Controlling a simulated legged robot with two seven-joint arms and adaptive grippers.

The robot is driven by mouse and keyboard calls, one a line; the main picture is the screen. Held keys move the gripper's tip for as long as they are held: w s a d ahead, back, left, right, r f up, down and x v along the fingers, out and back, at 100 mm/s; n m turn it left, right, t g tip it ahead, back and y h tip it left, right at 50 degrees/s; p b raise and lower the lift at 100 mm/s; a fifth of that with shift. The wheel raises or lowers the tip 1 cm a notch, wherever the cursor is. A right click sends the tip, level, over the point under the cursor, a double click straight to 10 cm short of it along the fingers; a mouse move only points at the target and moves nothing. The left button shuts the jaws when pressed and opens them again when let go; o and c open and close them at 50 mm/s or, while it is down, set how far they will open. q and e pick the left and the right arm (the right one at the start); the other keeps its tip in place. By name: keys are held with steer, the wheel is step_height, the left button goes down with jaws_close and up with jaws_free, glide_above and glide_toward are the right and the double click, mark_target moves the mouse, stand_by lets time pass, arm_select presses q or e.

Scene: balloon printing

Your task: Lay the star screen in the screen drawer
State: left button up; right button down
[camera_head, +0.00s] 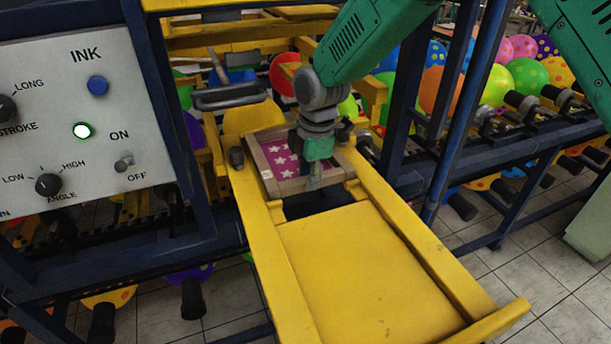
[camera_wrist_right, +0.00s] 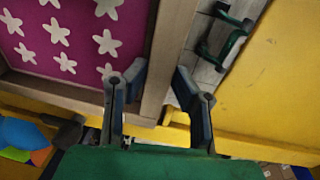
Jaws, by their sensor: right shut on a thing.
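The star screen (camera_head: 285,158) is a wooden frame around a magenta mesh with white stars. It is over the far end of the yellow screen drawer (camera_head: 350,265), between its side rails. I cannot tell whether it rests there or hangs slightly above. My right gripper (camera_head: 313,181) is at the screen's near edge. In the right wrist view, its two fingers (camera_wrist_right: 160,84) straddle the wooden frame bar, and the starred mesh (camera_wrist_right: 75,45) fills the upper left. The gripper hides part of the screen in the head view. My left gripper is not in view.
A control panel (camera_head: 80,125) with a lit green button stands at the left. A grey bar handle (camera_head: 230,96) is behind the screen. Blue posts (camera_head: 455,115) rise at the right. Colourful balloons (camera_head: 528,76) line the back. The drawer's near yellow panel is bare.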

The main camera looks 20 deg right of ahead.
steer(key=shift+s+a+r+p, duration=0.1)
steer(key=shift+a+r+p, duration=0.15)
steer(key=shift+a+p, duration=0.25)
steer(key=shift+d, duration=0.25)
steer(key=shift+a+f, duration=0.15)
steer(key=shift+f, duration=0.05)
stand_by(0.5)
steer(key=c, duration=1.3)
jaws_free()
steer(key=shift+o, duration=0.2)
steer(key=r, duration=0.7)
steer(key=shift+s+d+r, duration=0.15)
steer(key=shift+s+d, duration=0.15)
